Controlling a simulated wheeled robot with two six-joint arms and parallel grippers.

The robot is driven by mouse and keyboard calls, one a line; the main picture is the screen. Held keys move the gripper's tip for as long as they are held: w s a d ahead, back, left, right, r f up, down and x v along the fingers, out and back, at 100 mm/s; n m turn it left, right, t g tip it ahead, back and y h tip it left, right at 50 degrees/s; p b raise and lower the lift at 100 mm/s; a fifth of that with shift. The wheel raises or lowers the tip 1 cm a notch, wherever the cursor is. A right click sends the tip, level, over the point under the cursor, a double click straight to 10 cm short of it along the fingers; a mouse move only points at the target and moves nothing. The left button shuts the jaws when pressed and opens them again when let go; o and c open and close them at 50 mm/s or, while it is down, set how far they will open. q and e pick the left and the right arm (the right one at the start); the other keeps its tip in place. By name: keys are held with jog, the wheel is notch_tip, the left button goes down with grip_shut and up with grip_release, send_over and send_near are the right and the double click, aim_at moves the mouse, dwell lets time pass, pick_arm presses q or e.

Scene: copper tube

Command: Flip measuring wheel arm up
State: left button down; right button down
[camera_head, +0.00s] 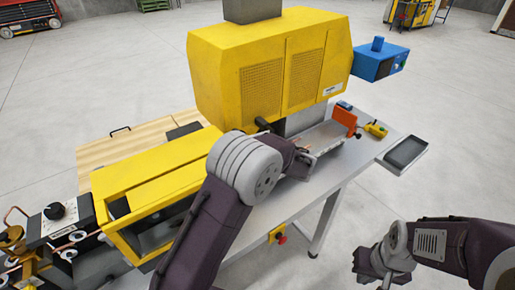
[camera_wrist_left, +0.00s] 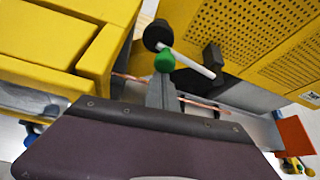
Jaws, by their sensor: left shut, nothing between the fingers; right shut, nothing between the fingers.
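The yellow machine (camera_head: 265,70) stands on the metal table. In the left wrist view a white rod (camera_wrist_left: 195,62) with a black round end (camera_wrist_left: 158,35) sticks out from the yellow perforated housing (camera_wrist_left: 250,40). The copper tube (camera_wrist_left: 205,105) runs behind that piece. My left gripper (camera_head: 298,166) is at the machine's front, shut and empty; its fingertips are hard to make out, and the arm hides part of the area. My right gripper (camera_head: 366,267) is shut and empty, low and right, away from the table.
An orange plate (camera_head: 344,118) and a small yellow device (camera_head: 376,130) are at the table's right end, with a grey tray (camera_head: 406,153) beyond. A blue box (camera_head: 379,63) juts out at the machine's right.

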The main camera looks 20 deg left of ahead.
pick_arm(q)
jog(key=shift+w+d+r+p, duration=0.1)
jog(key=shift+w+r+p, duration=0.1)
jog(key=shift+r, duration=0.5)
jog(key=shift+w+r+p, duration=0.1)
jog(key=shift+r+p, duration=0.05)
jog(key=shift+r, duration=0.8)
notch_tip(320, 180, down, 6)
jog(key=s+b, duration=0.1)
jog(key=b, duration=0.3)
jog(key=w+r+b+v, duration=0.1)
jog(key=b+v, duration=0.1)
jog(key=v, duration=0.8)
jog(key=shift+d+r, duration=0.25)
jog(key=shift+d, duration=0.25)
